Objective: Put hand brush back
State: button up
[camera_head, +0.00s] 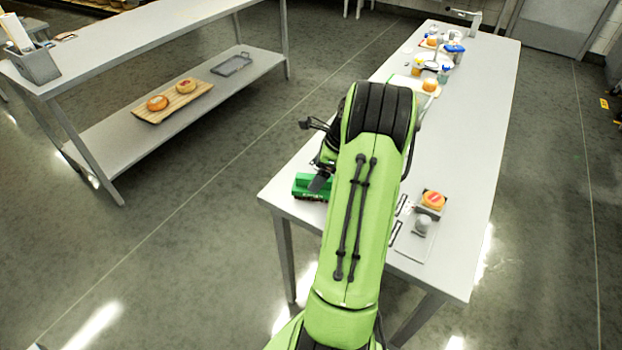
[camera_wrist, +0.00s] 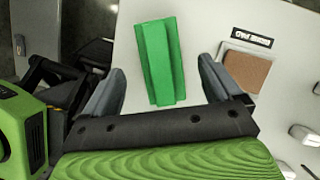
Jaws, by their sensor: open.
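A green hand brush (camera_head: 312,186) lies near the front left corner of the table (camera_head: 455,130). In the wrist view the green brush (camera_wrist: 157,62) lies lengthwise between the two spread fingers of my gripper (camera_wrist: 162,85), with gaps on both sides. My gripper is open and holds nothing. In the wrist view, a brown square (camera_wrist: 246,72) with a dark label (camera_wrist: 252,36) above it lies to the right of the brush. I cannot read the label surely. In the head view my arm hides part of the table and most of my gripper.
An orange cheese (camera_head: 433,200) on a small stand and a grey knob-like item (camera_head: 422,225) are right of my arm. Several containers (camera_head: 445,60) crowd the table's far end. Another table at left has a wooden board (camera_head: 173,102) with two cheeses on its lower shelf.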

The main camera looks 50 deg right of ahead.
jog(key=p+v, duration=0.1)
jog(key=v, duration=0.4)
jog(key=shift+s+r, duration=0.1)
jog(key=shift+r, duration=0.2)
jog(key=w+a+r+n+h, duration=0.1)
jog(key=w+a+r+n, duration=0.1)
jog(key=a+r+n, duration=0.35)
jog(key=w+a+r+n, duration=0.1)
jog(key=a+r+n, duration=0.15)
jog(key=a, duration=0.55)
jog(key=w+a+r+n+h, duration=0.1)
jog(key=w+a+r+n, duration=0.15)
jog(key=a+n, duration=0.35)
jog(key=s+a+r+n+t, duration=0.1)
jog(key=s+a+r+n, duration=0.1)
jog(key=s+a+n, duration=1.3)
jog(key=shift+a+n+t, duration=0.3)
jog(key=shift+a+n, duration=0.4)
jog(key=shift+a, duration=0.15)
jog(key=shift+r, duration=0.2)
